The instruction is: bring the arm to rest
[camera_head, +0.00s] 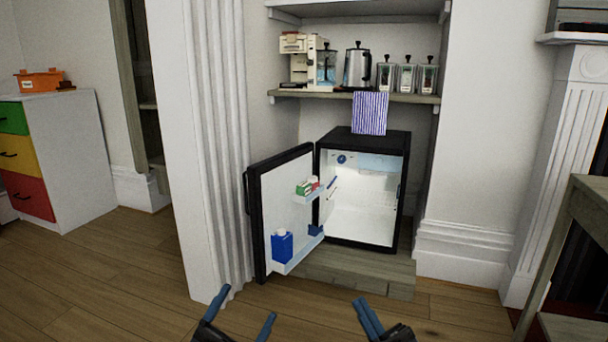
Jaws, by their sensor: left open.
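My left gripper (243,312) is at the bottom edge, low in front of the fridge, with its two blue fingers spread apart and nothing between them. My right gripper (366,316) is at the bottom edge, further right. Its blue fingers lie close together, with nothing seen between them. Both grippers are apart from the fridge and its door. Most of both arms is out of view.
A small black fridge (408,165) stands on a wooden step (345,272), its door (262,225) swung open to the left. Door shelves hold a blue carton (282,247) and small packs. A shelf (395,97) above carries kitchenware. Floor is clear at left.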

